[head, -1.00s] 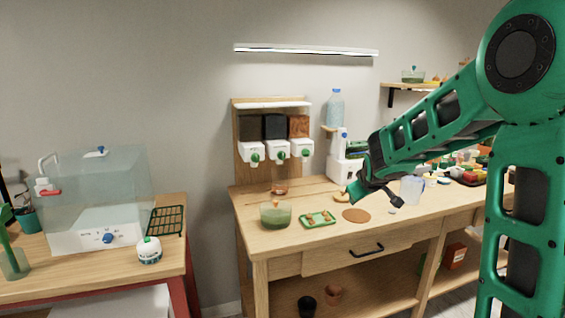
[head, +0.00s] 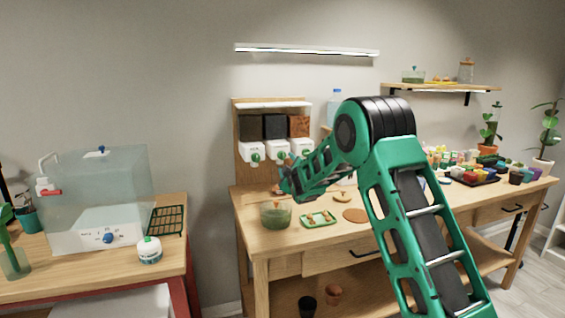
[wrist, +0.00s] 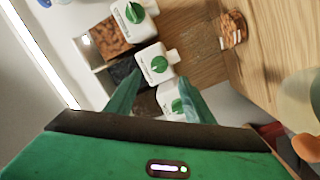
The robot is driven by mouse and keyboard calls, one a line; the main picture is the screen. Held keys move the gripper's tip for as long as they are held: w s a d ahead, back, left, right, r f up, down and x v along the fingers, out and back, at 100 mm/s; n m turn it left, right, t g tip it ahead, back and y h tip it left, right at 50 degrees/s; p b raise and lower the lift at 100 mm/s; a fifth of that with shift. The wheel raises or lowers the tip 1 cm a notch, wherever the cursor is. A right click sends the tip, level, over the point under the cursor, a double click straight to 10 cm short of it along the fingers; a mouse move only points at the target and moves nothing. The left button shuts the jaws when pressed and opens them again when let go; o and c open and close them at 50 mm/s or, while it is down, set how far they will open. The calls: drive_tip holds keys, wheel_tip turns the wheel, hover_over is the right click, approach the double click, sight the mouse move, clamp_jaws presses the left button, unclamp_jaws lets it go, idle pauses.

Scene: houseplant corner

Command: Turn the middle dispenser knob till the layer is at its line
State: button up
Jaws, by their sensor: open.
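Three white dispensers with green knobs hang on a wooden rack, below dark, black and orange-brown fills. The middle knob (head: 281,156) sits under the black fill; in the wrist view this knob (wrist: 158,64) lies just beyond my fingertips. My gripper (wrist: 158,82) is open and empty, its fingers apart with the left dispenser's knob (wrist: 178,105) showing between them. It does not visibly touch a knob. A small clear vessel (wrist: 232,30) with orange-brown bits stands on the table below the dispensers. Its line cannot be made out. In the head view my arm partly hides the right dispenser.
A green glass bowl (head: 276,215) and a green tray (head: 318,219) stand on the wooden table near my gripper, with a brown round mat (head: 355,215) to the right. A transparent tank (head: 98,200) stands on the left table.

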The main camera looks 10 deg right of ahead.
sight(283, 157)
drive_tip(key=w, duration=0.8)
drive_tip(key=shift+d, duration=0.2)
drive_tip(key=c, duration=1)
